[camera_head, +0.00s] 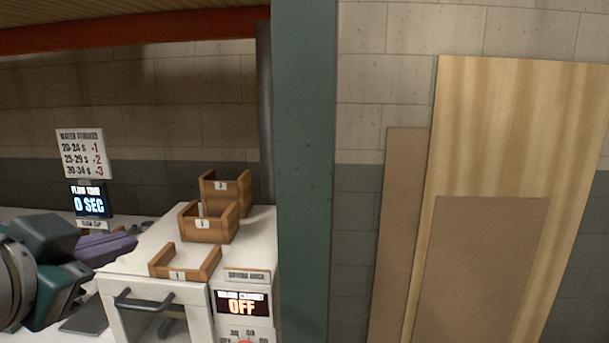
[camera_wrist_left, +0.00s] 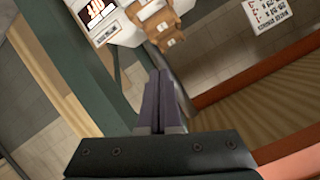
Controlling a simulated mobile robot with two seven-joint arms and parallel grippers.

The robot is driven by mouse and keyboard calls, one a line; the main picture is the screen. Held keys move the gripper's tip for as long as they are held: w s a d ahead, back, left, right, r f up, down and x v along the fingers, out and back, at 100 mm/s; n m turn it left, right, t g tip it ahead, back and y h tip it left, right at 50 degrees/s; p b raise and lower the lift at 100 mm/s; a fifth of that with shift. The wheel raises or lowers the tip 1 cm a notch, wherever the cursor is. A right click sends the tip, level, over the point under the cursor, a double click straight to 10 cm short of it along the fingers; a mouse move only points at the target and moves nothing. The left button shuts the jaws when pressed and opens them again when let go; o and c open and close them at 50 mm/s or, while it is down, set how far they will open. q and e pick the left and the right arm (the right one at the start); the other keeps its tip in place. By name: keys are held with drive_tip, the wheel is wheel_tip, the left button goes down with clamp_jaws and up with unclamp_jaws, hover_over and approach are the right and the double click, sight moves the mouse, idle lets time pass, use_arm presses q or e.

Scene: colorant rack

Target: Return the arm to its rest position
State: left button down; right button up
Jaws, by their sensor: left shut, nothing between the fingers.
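My left gripper (camera_head: 115,246) comes in from the left in the head view, in front of the white drying cabinet's left side. Its purple-grey fingers are shut and hold nothing. In the left wrist view the two fingers (camera_wrist_left: 160,95) lie together, pointing toward the tilted scene with the cabinet and wooden boxes. My right gripper is in neither view.
The white cabinet (camera_head: 150,262) carries wooden boxes numbered 1 (camera_head: 187,266), 2 (camera_head: 208,226) and 3 (camera_head: 228,187); its display (camera_head: 243,305) reads OFF. A timer (camera_head: 91,202) reads 0 SEC. A green post (camera_head: 306,170) stands right of the cabinet. Boards (camera_head: 490,130) lean on the wall.

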use_arm(q)
drive_tip(key=s+d+f+n+g, duration=0.15)
drive_tip(key=s+f+g, duration=0.4)
drive_tip(key=s, duration=0.75)
drive_tip(key=s+d+f+n+g, duration=0.15)
drive_tip(key=s+f+g, duration=0.4)
drive_tip(key=s, duration=0.65)
wheel_tip(320, 180, up, 21)
drive_tip(key=a+n+p, duration=0.1)
drive_tip(key=p, duration=2)
drive_tip(key=shift+s+f+t, duration=0.2)
drive_tip(key=shift+s+t, duration=0.1)
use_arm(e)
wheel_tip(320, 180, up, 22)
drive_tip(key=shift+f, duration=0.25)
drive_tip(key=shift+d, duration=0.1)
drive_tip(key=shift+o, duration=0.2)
